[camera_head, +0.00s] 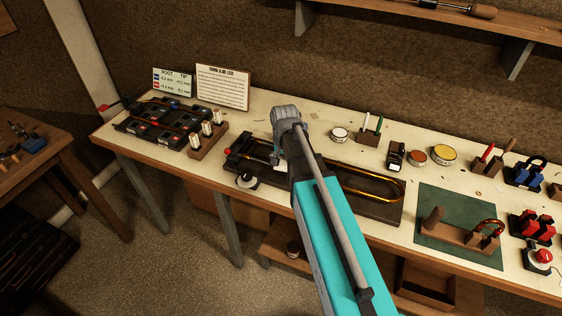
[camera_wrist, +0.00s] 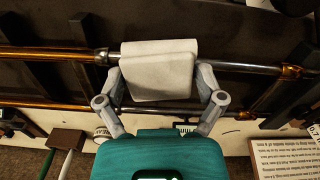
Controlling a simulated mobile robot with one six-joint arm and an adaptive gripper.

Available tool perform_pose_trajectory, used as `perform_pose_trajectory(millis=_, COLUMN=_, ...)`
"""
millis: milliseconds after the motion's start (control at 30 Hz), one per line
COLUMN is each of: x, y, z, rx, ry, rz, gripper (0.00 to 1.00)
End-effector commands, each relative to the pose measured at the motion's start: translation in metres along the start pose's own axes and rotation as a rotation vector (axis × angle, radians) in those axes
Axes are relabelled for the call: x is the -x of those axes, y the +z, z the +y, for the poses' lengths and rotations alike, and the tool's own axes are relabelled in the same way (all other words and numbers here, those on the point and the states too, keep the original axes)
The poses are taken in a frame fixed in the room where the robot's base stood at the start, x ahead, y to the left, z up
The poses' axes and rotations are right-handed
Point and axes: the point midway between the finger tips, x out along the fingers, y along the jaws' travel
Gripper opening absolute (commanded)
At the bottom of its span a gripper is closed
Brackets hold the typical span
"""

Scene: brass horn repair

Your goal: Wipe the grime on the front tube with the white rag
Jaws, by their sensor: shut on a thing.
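My gripper (camera_wrist: 160,82) is shut on the white rag (camera_wrist: 158,66), with one finger at each side of it. The rag lies across the front tube (camera_wrist: 245,67) in the wrist view and hides part of it. The tube is silvery near the rag and brass-coloured farther out. The back tube (camera_wrist: 60,107) runs parallel below it in that picture. No grime can be made out; any under the rag is hidden.
The slide lies in a dark holder (camera_head: 368,209) on the workbench (camera_head: 330,112). Text cards (camera_head: 222,86) and a dark tool tray (camera_head: 150,128) are at left. Tins (camera_head: 443,154) stand behind at right. A green mat (camera_head: 430,200) with a wooden stand is farther right.

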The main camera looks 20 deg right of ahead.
Motion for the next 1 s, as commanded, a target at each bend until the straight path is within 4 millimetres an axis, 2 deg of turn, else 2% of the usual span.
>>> perform_pose_trajectory(millis=700, x=-0.003, y=0.000, z=-0.001, rx=0.001, ry=0.000, rz=-0.001, gripper=0.49)
perform_pose_trajectory(millis=1000, x=-0.002, y=-0.003, z=-0.016, rx=0.003, ry=-0.002, rz=0.000, gripper=0.49)
